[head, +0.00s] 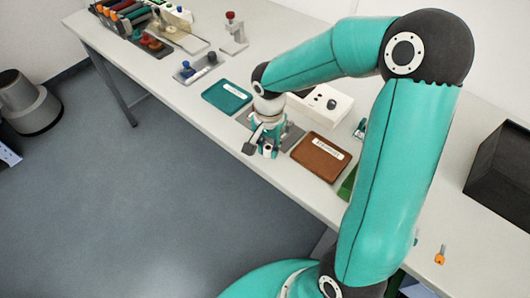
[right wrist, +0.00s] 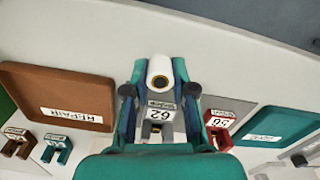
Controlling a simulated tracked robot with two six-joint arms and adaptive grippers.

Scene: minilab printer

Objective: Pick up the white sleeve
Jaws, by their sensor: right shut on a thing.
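The white sleeve (right wrist: 159,72) shows end-on in the right wrist view, a short white cylinder with a brownish bore. It sits between the two fingers of my right gripper (right wrist: 159,90), which is shut on it. A small white label reading 62 (right wrist: 160,112) shows just below the sleeve, on a part between the fingers. In the head view my right gripper (head: 262,143) is low over the bench between the teal and brown trays, and the sleeve cannot be made out there. Whether the sleeve touches anything beneath is unclear. My left gripper is out of view.
The brown REPAIR tray (head: 320,157) and teal tray (head: 227,96) flank the gripper. A red labelled block (right wrist: 219,128) stands close to one finger. A white box with a black knob (head: 325,104) is behind. A black bin (head: 503,175) stands at right.

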